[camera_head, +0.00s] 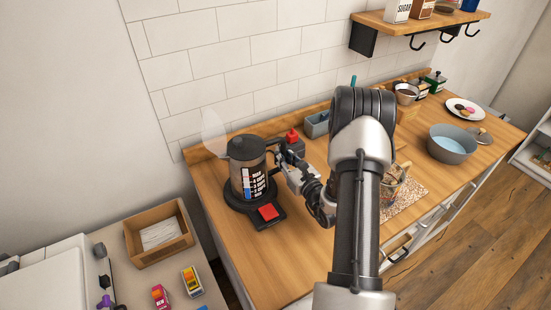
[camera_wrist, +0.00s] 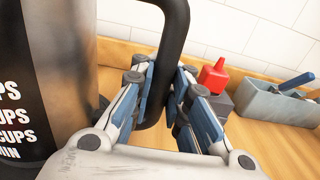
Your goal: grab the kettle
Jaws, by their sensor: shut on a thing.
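The kettle (camera_head: 249,170) stands upright on its dark base at the left end of the wooden counter, with white markings on its side and steam at its spout. In the wrist view the kettle body (camera_wrist: 75,65) fills the left side, and its black handle (camera_wrist: 178,30) comes down between my fingers. My gripper (camera_head: 292,160) is at the handle on the kettle's right side. In the wrist view my gripper (camera_wrist: 160,95) is shut on the handle. The lower part of the handle is partly hidden by the fingers. The base has a red switch (camera_head: 268,211) at its front.
A dark block with a red top (camera_wrist: 213,78) stands just behind my gripper. A grey caddy (camera_head: 316,124) is by the tiled wall. A grey bowl (camera_head: 452,144) and a plate (camera_head: 467,110) are farther right. A wooden box (camera_head: 158,234) sits on the lower left surface.

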